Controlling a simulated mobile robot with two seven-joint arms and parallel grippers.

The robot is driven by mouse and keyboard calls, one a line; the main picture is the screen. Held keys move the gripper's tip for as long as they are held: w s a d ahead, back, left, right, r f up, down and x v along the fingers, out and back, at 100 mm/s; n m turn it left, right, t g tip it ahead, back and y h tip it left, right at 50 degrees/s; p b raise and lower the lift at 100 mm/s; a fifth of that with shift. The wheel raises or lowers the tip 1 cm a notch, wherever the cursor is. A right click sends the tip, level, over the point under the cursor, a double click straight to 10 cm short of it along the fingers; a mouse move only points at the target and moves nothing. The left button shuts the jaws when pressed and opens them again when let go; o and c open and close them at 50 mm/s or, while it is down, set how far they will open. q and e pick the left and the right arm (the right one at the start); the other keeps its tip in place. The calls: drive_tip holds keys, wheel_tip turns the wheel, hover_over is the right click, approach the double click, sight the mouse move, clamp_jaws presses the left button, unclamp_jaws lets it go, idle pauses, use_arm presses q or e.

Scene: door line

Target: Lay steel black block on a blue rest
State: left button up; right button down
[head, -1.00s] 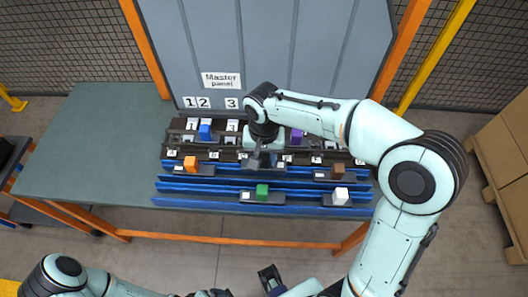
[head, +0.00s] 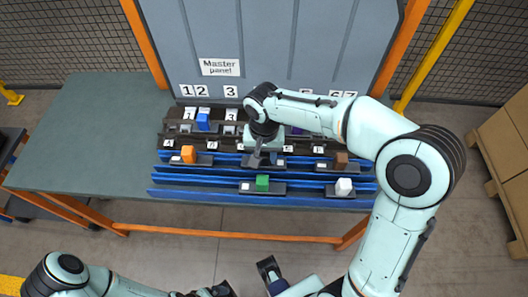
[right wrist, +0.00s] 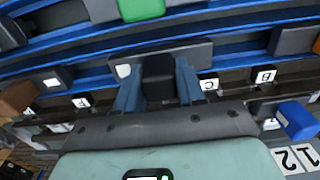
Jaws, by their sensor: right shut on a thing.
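My right gripper (head: 263,158) is over the middle of the blue rails (head: 215,169), reaching down from the right. In the right wrist view its two blue-grey fingers (right wrist: 158,88) are shut on a black block (right wrist: 158,75) between them. The black block is part of, or against, a dark grey bar (right wrist: 200,52) with a white label, which lies along a blue rail (right wrist: 225,32). I cannot tell whether the bar rests fully on the rail. The gripper hides most of this in the head view. My left arm is at the bottom left; its gripper is not clear.
Other labelled bars carry orange (head: 189,154), green (head: 262,183), brown (head: 341,160) and white (head: 344,186) blocks on the rails. A blue block (head: 203,123) stands in the dark rack behind. The grey master panel (head: 280,45) rises at the back. The table's left side (head: 90,140) is clear.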

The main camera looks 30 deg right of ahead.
drive_tip(key=shift+f, duration=0.2)
drive_tip(key=c, duration=0.6)
unclamp_jaws()
drive_tip(key=shift+r, duration=0.1)
wheel_tip(320, 180, up, 13)
drive_tip(key=p, duration=0.2)
drive_tip(key=shift+r, duration=0.15)
